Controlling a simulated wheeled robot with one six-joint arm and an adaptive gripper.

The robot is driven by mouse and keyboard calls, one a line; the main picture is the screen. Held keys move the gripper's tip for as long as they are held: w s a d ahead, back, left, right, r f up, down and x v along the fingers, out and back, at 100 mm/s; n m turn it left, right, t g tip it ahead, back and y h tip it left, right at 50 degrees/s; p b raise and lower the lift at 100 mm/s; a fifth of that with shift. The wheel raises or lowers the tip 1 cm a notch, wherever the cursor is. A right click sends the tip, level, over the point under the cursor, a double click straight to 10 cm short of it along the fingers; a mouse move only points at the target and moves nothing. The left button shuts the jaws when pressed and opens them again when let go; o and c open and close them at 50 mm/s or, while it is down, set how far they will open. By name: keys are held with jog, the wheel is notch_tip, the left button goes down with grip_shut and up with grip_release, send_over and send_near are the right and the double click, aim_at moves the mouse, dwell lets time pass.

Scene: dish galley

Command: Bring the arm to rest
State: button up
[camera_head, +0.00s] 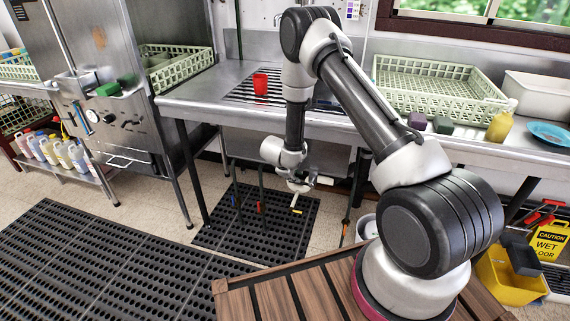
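My arm rises from the wooden deck at the lower right, bends at the top and hangs down in front of the steel counter (200,98). My gripper (297,196) is at its lower end, below the counter's front edge and above the dark floor mat (228,228). The gripper is small in the picture, and I cannot tell whether its fingers are open or shut. A thin pale piece with an orange tip shows at its end; I cannot tell whether it is held or lies behind.
A red cup (260,85) stands on the counter's rack. Green crates (430,100), a yellow bottle (499,126) and a blue plate (549,133) are on the counter. A steel dishwasher (90,90) stands left. A yellow bucket (508,287) and wet-floor sign (549,241) are right.

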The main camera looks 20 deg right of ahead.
jog(key=s+d+r+g+h, duration=0.3)
jog(key=s+d, duration=0.3)
jog(key=d, duration=0.2)
jog(key=s+d+r+m+g, duration=0.2)
jog(key=s+d+r, duration=0.15)
jog(key=r, duration=0.45)
jog(key=s+d+r+m+g, duration=0.1)
jog(key=s+d+r, duration=0.1)
jog(key=s+r, duration=0.5)
jog(key=s+a+r+m+t+y, duration=0.3)
jog(key=s+r+y, duration=0.1)
jog(key=s+r, duration=0.7)
jog(key=s+a+r+m+t+y, duration=0.2)
jog(key=s+a+r+m+y, duration=0.2)
jog(key=s+r, duration=0.8)
notch_tip(320, 180, up, 6)
jog(key=shift+s+f+m+t, duration=0.2)
jog(key=shift+s+m+t, duration=0.1)
jog(key=shift+t, duration=0.1)
